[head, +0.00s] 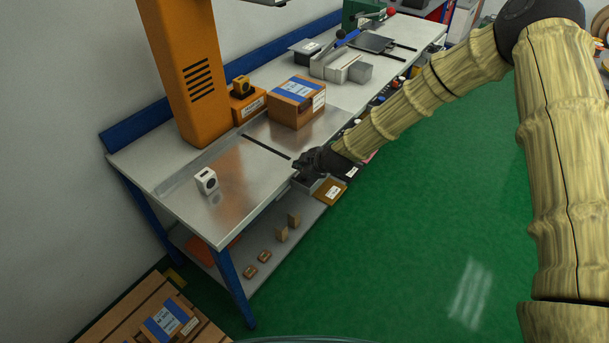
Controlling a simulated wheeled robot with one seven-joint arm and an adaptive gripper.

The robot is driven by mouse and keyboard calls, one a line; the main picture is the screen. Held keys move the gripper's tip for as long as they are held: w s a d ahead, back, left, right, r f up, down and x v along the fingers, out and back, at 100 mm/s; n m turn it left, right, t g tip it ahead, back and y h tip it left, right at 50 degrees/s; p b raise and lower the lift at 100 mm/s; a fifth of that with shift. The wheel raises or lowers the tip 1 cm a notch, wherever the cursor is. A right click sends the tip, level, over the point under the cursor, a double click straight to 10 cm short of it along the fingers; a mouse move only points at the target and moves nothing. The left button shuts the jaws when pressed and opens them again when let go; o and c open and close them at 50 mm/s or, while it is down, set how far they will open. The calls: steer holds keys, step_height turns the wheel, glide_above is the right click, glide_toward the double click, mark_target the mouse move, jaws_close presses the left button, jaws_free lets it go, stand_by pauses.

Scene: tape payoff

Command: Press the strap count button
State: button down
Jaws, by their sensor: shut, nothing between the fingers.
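I cannot read a label that marks the strap count button. A small white box with a dark round face (206,181) stands on the near part of the metal bench. An orange unit (247,106) with a yellow and black top piece stands beside the orange column. Several small coloured parts (385,94) line the bench's front edge, partly hidden by my arm. My gripper (300,170) is dark and shut, with nothing seen in it. It is at the bench's front edge, right of the white box and apart from it. Its fingertips are small and hard to make out.
A strapped cardboard box (297,103) sits on the bench (165,172) behind my gripper. The tall orange column (186,75) rises at the back. Small boxes (282,233) lie on the lower shelf. A wooden crate (130,318) is at the lower left. The green floor (400,250) is clear.

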mark_target(302, 176)
steer(key=shift+f, duration=0.1)
stand_by(0.3)
steer(key=shift+f+b, duration=0.35)
steer(key=shift+b, duration=0.1)
steer(key=shift+f+b, duration=0.45)
steer(key=shift+f, duration=0.1)
stand_by(0.9)
steer(key=shift+r, duration=0.1)
stand_by(0.3)
steer(key=shift+r+p, duration=0.4)
steer(key=shift+r, duration=0.5)
steer(key=shift+r+p, duration=1.1)
steer(key=shift+r, duration=1.4)
